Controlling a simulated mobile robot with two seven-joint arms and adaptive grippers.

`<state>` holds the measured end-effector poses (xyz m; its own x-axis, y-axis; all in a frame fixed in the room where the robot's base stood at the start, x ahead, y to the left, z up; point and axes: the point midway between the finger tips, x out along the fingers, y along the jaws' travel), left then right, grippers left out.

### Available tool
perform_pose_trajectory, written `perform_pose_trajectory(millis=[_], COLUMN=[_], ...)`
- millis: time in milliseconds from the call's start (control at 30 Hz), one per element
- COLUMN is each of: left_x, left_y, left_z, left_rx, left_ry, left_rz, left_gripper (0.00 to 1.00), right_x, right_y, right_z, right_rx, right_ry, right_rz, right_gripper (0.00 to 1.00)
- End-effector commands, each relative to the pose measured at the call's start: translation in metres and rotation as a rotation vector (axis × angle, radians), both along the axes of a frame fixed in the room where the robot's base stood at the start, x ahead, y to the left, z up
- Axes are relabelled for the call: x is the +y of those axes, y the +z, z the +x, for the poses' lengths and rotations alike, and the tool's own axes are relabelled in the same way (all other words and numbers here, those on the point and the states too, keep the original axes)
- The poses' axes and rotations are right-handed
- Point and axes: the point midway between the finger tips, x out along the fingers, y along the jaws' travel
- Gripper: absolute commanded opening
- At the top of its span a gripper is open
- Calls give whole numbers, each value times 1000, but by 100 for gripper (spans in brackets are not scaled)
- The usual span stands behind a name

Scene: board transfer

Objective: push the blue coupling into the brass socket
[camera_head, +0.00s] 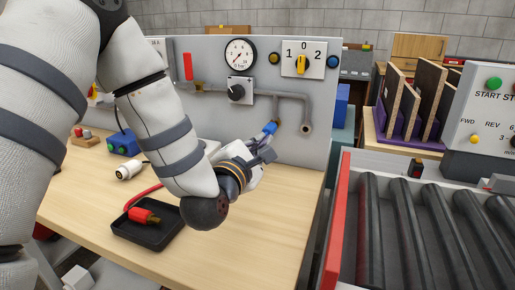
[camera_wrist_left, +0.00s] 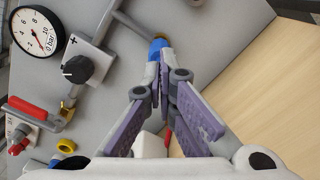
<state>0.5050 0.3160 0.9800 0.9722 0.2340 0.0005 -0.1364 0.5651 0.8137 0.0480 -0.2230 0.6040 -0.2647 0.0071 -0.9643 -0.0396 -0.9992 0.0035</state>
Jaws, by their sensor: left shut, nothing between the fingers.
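The blue coupling (camera_head: 270,127) is at the panel below the grey pipe, and it also shows in the wrist view (camera_wrist_left: 157,48). A small part of the brass socket (camera_wrist_left: 160,36) shows at the coupling's far end; how deep the coupling sits in it I cannot tell. My left gripper (camera_head: 266,140) is shut and empty. Its fingertips (camera_wrist_left: 159,60) are close together at the near end of the coupling; whether they touch it I cannot tell. The fingers partly cover the coupling in the wrist view. My right gripper is not in view.
The upright grey panel (camera_head: 210,75) carries a gauge (camera_head: 239,53), a black knob (camera_head: 237,92) and a rotary switch (camera_head: 303,59). A black tray (camera_head: 150,234) with a red-hosed connector (camera_head: 144,215) lies on the wooden bench. A roller conveyor (camera_head: 420,230) stands at right. The bench's front right is clear.

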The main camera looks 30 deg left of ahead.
Motion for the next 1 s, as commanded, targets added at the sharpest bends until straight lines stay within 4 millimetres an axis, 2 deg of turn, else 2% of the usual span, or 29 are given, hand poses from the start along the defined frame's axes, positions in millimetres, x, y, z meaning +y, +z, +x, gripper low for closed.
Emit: perform_pose_trajectory(millis=[200, 1000], left_x=[4, 6], left_y=[-1, 1], left_z=[15, 24], left_rx=[1, -1], left_ry=[-1, 1], left_rz=[1, -1], left_gripper=[0, 0], right_x=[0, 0], right_y=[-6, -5], right_z=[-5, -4], right_rx=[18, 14], right_ry=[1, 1], right_rz=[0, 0], right_gripper=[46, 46])
